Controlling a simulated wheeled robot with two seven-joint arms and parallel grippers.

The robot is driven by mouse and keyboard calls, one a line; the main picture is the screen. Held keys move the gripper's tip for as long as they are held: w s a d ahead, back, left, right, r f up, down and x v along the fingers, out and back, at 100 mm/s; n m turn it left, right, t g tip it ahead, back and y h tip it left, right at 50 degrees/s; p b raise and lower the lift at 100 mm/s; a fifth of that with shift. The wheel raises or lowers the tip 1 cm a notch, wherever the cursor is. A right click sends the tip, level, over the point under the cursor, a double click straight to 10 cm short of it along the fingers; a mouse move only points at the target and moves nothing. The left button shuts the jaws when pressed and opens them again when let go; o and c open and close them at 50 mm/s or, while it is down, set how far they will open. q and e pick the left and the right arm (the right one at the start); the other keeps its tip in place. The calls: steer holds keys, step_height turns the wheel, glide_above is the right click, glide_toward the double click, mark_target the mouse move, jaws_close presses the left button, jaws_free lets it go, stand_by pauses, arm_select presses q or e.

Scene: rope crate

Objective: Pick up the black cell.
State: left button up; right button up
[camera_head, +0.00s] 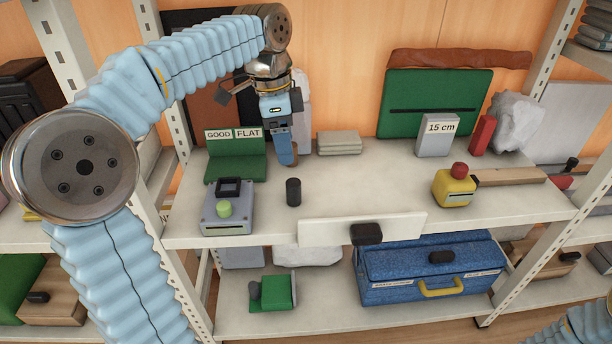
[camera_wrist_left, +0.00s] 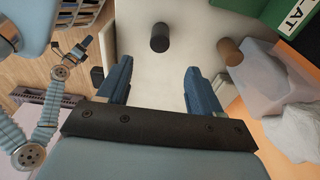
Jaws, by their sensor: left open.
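The black cell (camera_head: 293,191) is a short dark cylinder standing upright on the upper shelf board (camera_head: 380,185). In the left wrist view the black cell (camera_wrist_left: 160,37) lies ahead of the fingertips, roughly centred between them. My left gripper (camera_head: 285,158) hangs over the board behind the cell, pointing down, apart from it. Its two blue fingers (camera_wrist_left: 160,82) are spread and empty. A brown cylinder (camera_wrist_left: 229,50) stands to the right of the cell in the wrist view, partly hidden by the left gripper in the head view. My right gripper (camera_wrist_left: 75,50) shows small at the left of the wrist view.
A grey box with a green button (camera_head: 228,208) stands left of the cell, with a green GOOD FLAT sign (camera_head: 236,155) behind it. A yellow block with a red knob (camera_head: 455,188) stands right. A black block (camera_head: 366,234) sits at the front edge. Board right of the cell is clear.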

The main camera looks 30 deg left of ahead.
mark_target(293, 182)
arm_select(q)
steer(key=f, duration=0.5)
steer(key=f+b, duration=0.1)
steer(key=f, duration=0.1)
steer(key=shift+w+d+f, duration=0.2)
steer(key=shift+w+d, duration=0.15)
steer(key=f, duration=0.6)
steer(key=shift+w+d+b, duration=0.1)
steer(key=shift+d+b, duration=0.2)
steer(key=shift+d, duration=0.05)
jaws_close()
